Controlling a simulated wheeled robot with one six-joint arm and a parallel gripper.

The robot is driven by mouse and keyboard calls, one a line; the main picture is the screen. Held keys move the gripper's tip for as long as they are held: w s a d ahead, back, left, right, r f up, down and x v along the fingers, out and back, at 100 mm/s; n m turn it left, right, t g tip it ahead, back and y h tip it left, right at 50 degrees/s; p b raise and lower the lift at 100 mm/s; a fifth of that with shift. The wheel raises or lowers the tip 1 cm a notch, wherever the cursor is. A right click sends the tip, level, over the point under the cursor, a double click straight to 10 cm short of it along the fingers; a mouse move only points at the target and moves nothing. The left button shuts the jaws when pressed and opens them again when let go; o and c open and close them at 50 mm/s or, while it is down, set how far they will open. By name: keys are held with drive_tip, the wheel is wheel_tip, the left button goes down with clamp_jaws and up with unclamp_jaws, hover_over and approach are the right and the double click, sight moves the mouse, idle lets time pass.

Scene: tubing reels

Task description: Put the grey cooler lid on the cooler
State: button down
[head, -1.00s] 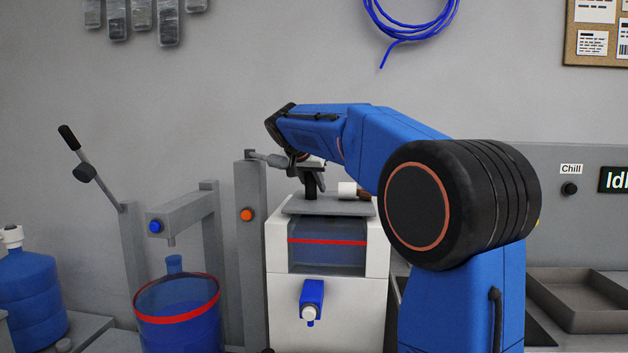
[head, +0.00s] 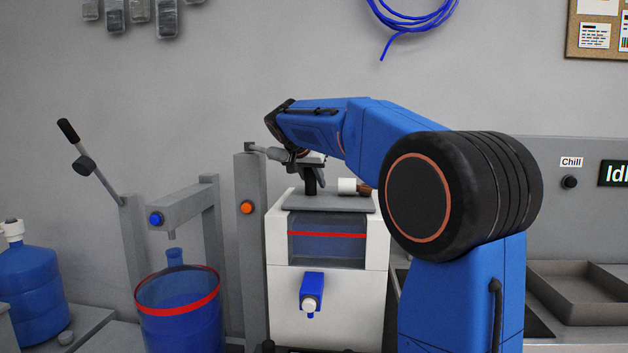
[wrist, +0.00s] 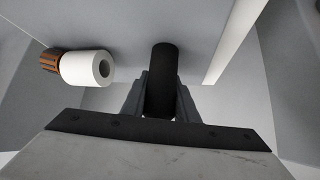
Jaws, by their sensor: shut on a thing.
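The grey cooler lid (head: 335,203) is a flat plate with a black upright knob (head: 310,183). My gripper (head: 309,172) is shut on that knob, which also shows between the fingers in the wrist view (wrist: 162,80). The lid lies over the top of the white cooler (head: 330,315) and looks roughly level. I cannot tell whether it rests fully on the rim. The cooler has a clear window with a red line and a blue tap (head: 312,290) on its front.
A white cylinder with a brown end (head: 347,186) appears on or just behind the lid; it also shows in the wrist view (wrist: 86,68). A grey post with an orange button (head: 247,208) stands close left of the cooler. A blue bucket (head: 178,310) and grey tray (head: 585,290) flank the area.

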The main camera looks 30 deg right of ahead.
drive_tip(key=shift+f, duration=0.1)
drive_tip(key=c, duration=1.3)
unclamp_jaws()
drive_tip(key=shift+f, duration=0.1)
